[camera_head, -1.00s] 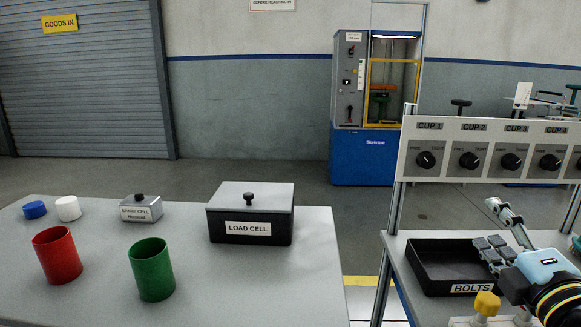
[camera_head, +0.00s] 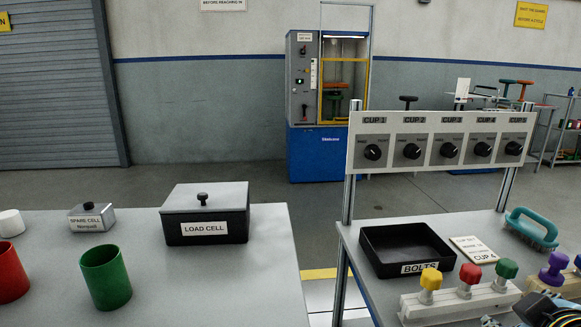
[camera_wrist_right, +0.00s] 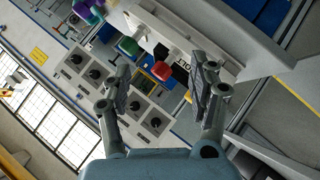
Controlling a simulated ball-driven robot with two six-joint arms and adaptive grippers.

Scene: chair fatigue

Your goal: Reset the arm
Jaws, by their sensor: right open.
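My right gripper (camera_wrist_right: 160,95) shows in the right wrist view with its two fingers spread apart and nothing between them. In the head view only a dark part of my right arm shows at the bottom right corner; its fingers are not clear there. Beyond the fingers in the wrist view are the knob panel (camera_wrist_right: 118,90) and a red knob (camera_wrist_right: 161,70) on the pale block. My left gripper is not in view.
A black bolts tray (camera_head: 408,250), a pale block with coloured knobs (camera_head: 460,303) and a teal-handled brush (camera_head: 532,228) are on the right table. The left table holds the load cell box (camera_head: 205,213), a green cup (camera_head: 106,278) and a red cup (camera_head: 10,272). A gap separates the tables.

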